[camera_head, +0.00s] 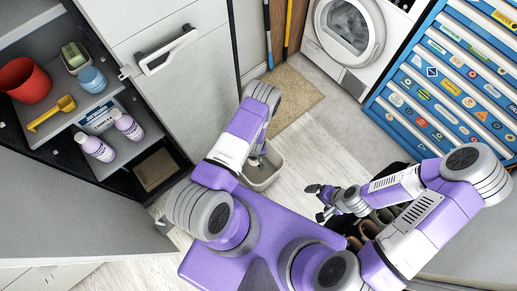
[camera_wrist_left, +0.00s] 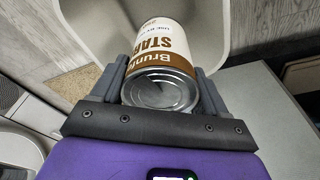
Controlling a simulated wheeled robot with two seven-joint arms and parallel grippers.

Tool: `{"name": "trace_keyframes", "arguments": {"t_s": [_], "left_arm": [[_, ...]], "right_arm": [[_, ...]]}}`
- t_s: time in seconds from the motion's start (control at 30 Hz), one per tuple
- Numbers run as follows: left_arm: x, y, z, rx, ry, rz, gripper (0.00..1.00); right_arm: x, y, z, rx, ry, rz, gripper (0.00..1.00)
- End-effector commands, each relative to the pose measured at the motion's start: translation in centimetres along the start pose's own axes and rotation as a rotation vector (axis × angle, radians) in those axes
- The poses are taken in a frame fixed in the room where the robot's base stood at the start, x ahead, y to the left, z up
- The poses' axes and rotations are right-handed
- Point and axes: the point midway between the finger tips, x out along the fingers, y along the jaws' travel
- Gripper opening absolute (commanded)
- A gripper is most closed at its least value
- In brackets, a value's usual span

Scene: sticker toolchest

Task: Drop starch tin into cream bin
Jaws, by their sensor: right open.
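The starch tin (camera_wrist_left: 163,62), white and brown with a silver end, lies between the two fingers of my left gripper (camera_wrist_left: 162,85) in the left wrist view. The fingers press on it from both sides. The cream bin (camera_wrist_left: 96,22) is beyond the tin, its pale walls around the tin's far end. In the head view the cream bin (camera_head: 263,178) stands on the floor, partly hidden by my left arm. The left gripper is mostly hidden there. My right gripper (camera_head: 318,201) is open and empty, to the right of the bin.
An open cabinet at left holds a red pot (camera_head: 25,80), a yellow scoop (camera_head: 51,113) and purple-white bottles (camera_head: 95,147). A washing machine (camera_head: 349,33) and a blue chest with stickered drawers (camera_head: 435,101) stand at the back right. A beige mat (camera_head: 291,99) lies on the floor.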

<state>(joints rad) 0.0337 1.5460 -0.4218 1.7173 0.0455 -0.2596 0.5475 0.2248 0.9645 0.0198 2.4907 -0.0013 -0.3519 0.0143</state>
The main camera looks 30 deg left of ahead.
Motion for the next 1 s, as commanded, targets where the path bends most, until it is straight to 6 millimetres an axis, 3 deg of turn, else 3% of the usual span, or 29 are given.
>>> {"name": "trace_keyframes", "arguments": {"t_s": [0.03,0.17,0.47,0.8,1.0], "left_arm": [[0.0,0.0,-0.1,0.0,0.001,0.001,0.81],[0.0,0.0,0.0,0.0,0.001,0.001,1.0],[-0.7,0.0,0.0,0.0,0.0,0.0,1.0],[-6.2,0.1,-0.1,0.0,0.001,0.002,1.0],[-7.6,0.1,0.0,0.0,0.0,0.001,1.0]], "right_arm": [[0.0,0.0,0.0,0.0,0.0,0.0,1.0],[0.0,0.0,0.0,0.0,0.0,0.0,1.0],[-0.3,-0.1,0.0,0.0,0.0,0.0,1.0],[-2.8,-1.0,0.1,0.0,0.0,0.0,1.0],[-3.2,-1.2,0.1,0.0,0.0,0.0,1.0]]}}
